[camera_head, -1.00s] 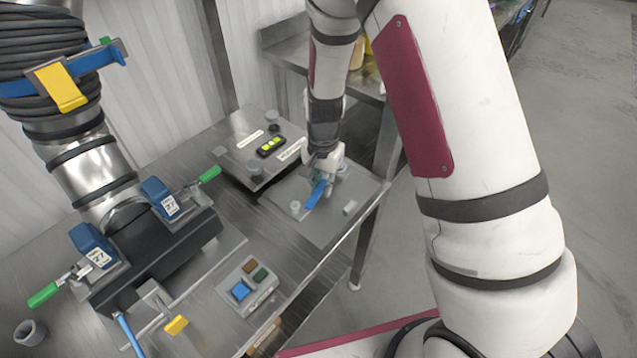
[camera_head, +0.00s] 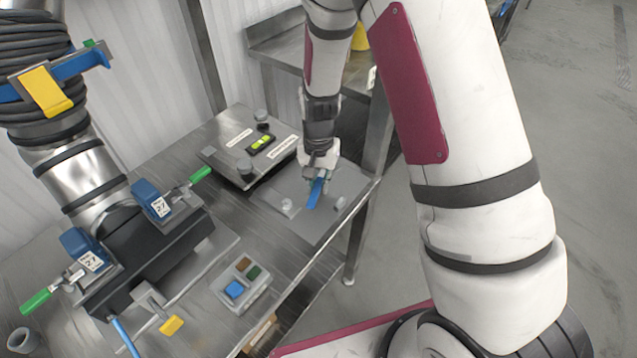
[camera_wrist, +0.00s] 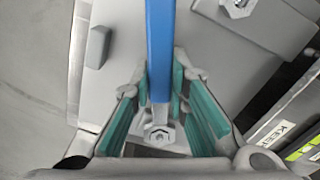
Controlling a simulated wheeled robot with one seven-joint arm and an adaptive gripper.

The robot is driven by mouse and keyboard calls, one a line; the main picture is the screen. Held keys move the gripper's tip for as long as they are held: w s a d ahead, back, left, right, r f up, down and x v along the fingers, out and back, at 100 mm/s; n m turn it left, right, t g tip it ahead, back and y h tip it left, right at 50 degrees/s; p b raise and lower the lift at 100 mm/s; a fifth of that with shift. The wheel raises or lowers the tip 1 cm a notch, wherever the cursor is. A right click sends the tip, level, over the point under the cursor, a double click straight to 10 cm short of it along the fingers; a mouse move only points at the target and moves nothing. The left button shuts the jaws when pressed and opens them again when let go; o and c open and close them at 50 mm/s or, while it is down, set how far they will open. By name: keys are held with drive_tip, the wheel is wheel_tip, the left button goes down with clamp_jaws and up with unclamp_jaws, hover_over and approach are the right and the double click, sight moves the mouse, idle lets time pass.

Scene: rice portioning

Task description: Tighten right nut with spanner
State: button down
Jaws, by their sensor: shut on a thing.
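A spanner with a blue handle (camera_head: 315,194) is in my gripper (camera_head: 317,178), low over a grey plate (camera_head: 317,232) on the bench. In the wrist view, the blue handle (camera_wrist: 160,50) runs up from between the green finger pads of my gripper (camera_wrist: 163,103), which is shut on it. A silver hex nut (camera_wrist: 158,136) shows at the handle's lower end, between the fingers. I cannot tell how far the spanner's jaw sits around it. In the head view my gripper hides this nut. The other nut (camera_wrist: 238,7) is at the wrist view's top edge, apart from the spanner.
A small grey block (camera_wrist: 97,46) is fixed on the plate beside the spanner. A labelled grey box (camera_head: 228,165) stands just behind the plate. Open floor lies right of the bench.

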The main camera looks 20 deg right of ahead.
drive_tip(key=shift+r+p, duration=0.5)
drive_tip(key=shift+r, duration=0.65)
idle(0.8)
drive_tip(key=shift+r+p, duration=0.75)
drive_tip(key=shift+r, duration=1.1)
